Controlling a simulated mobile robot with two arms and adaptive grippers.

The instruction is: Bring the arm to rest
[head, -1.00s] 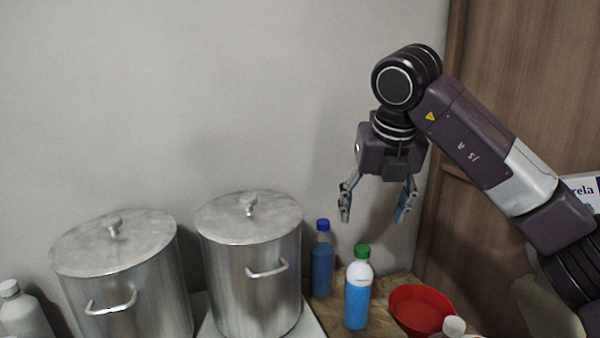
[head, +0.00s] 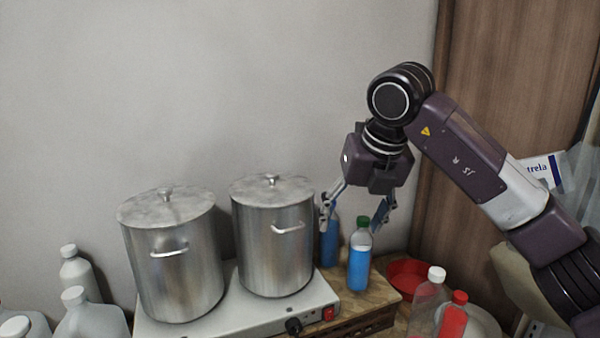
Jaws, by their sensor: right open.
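My right gripper (head: 356,212) hangs from the right arm in the head view, fingers spread and pointing down. It is open, with nothing between its fingers. Below it stands a clear bottle of blue liquid with a green cap (head: 359,262). A second blue bottle (head: 330,245) stands behind its left finger, which hides the bottle's top. Two lidded steel drums stand to the left: the nearer one (head: 180,270) and the one closer to the gripper (head: 272,250). My left gripper is not in view.
The drums stand on a white hotplate (head: 228,310) with a red switch. White jugs (head: 88,315) are at the lower left. A red bowl (head: 408,272), a clear bottle (head: 428,300) and a red bottle (head: 453,315) are at the lower right. The wall behind is bare.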

